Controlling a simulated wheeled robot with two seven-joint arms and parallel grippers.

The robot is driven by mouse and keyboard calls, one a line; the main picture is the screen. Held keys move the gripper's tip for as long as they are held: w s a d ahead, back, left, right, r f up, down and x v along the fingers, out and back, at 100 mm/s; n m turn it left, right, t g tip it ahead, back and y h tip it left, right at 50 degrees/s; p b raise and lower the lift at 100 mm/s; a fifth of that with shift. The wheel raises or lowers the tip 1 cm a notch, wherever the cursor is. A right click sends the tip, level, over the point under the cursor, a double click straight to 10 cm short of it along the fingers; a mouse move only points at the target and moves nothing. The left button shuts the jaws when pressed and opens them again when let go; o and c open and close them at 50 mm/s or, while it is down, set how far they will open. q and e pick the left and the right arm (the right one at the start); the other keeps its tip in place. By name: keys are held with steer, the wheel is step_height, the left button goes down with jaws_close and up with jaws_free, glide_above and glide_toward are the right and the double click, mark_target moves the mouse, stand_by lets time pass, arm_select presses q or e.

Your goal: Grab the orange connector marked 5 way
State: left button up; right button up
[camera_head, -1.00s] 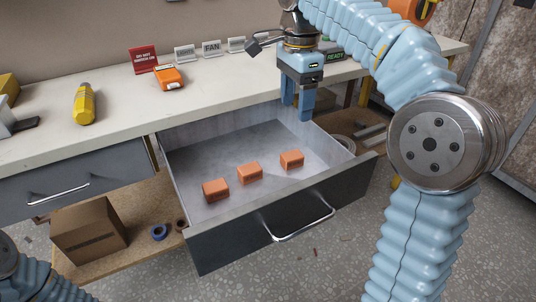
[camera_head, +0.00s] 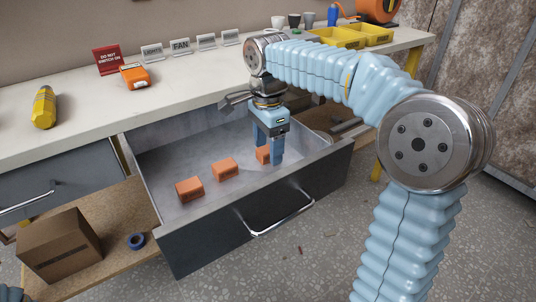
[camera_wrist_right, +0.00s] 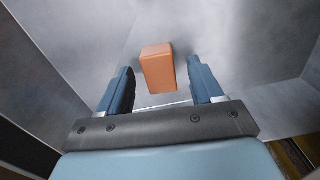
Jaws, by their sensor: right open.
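Three orange block-shaped connectors lie in a row in the open grey drawer (camera_head: 205,246): a left one (camera_head: 190,190), a middle one (camera_head: 225,169) and a right one (camera_head: 262,155). I cannot read any marking on them. My right gripper (camera_head: 268,154) points down into the drawer at the right connector, open and empty. Its fingers partly hide that connector in the head view. In the wrist view the open right gripper (camera_wrist_right: 160,68) has an orange connector (camera_wrist_right: 158,72) in line with the gap between its fingers; I cannot tell how far below it lies. My left gripper is out of view.
The drawer's walls surround the gripper. On the worktop (camera_head: 150,105) stand a red sign (camera_head: 107,60), several small label signs including FAN (camera_head: 180,46), an orange device (camera_head: 134,76) and yellow trays (camera_head: 338,38). A cardboard box (camera_head: 60,245) and blue tape roll (camera_head: 137,241) sit below.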

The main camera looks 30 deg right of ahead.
steer(key=c, duration=1.1)
steer(key=shift+r, duration=0.15)
